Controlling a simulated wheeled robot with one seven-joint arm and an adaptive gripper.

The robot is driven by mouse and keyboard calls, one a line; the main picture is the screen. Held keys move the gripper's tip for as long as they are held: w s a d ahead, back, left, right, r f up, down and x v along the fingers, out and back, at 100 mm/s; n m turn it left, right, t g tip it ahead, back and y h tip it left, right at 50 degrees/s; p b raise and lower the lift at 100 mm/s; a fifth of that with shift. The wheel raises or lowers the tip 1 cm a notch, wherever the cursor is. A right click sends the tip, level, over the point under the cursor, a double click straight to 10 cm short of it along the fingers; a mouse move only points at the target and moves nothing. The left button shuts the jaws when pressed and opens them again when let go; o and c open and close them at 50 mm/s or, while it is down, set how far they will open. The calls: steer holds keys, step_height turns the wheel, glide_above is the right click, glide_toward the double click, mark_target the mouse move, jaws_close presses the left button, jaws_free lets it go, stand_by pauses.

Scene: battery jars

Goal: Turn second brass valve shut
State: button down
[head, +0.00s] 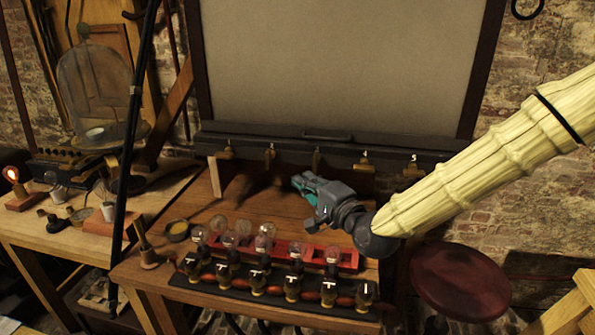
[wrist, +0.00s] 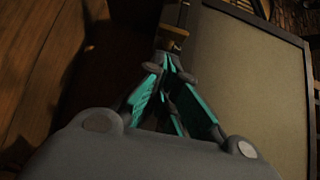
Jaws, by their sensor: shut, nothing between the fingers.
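A row of small brass valves hangs along the dark rail under the large grey board. The second brass valve from the left (head: 270,157) is in the head view; its handle's angle is too small to read. My gripper (head: 296,181) is below and slightly right of it, with its teal fingers pointing left towards the rail. In the wrist view my gripper (wrist: 168,64) has its fingers drawn together, empty. A brass valve (wrist: 173,36) is just beyond the fingertips there; I cannot tell whether they touch it.
The first brass valve (head: 226,153) is to the left, and others continue right. Below my gripper, a red rack (head: 290,250) with glass bulbs and a black strip (head: 210,283) with several dark-capped fittings fill the bench front. A glass dome (head: 95,85) stands far left.

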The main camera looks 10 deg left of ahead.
mark_target(269, 159)
steer(key=p+x, duration=0.2)
steer(key=x, duration=0.7)
steer(key=shift+a, duration=0.15)
steer(key=shift+w+a+f+m+t+y+b, duration=0.1)
steer(key=shift+f+m+t+y+b, duration=0.35)
steer(key=shift+b, duration=0.8)
steer(key=shift+a+f+m+t+y+b, duration=0.15)
steer(key=shift+m+t+b, duration=0.2)
steer(key=shift+m+b, duration=0.6)
steer(key=shift+f+b, duration=0.25)
steer(key=shift+b, duration=0.6)
steer(key=shift+a+f+m+t+y+b, duration=0.1)
steer(key=shift+a+m+t+y+b, duration=0.15)
steer(key=shift+m+t+b, duration=0.45)
steer(key=shift+a+f+b, duration=0.55)
steer(key=shift+a+b, duration=0.15)
steer(key=shift+b, duration=1.3)
steer(key=shift+a+f+b, duration=0.15)
steer(key=shift+a+b, duration=0.4)
steer(key=shift+b, duration=0.15)
steer(key=shift+a, duration=0.1)
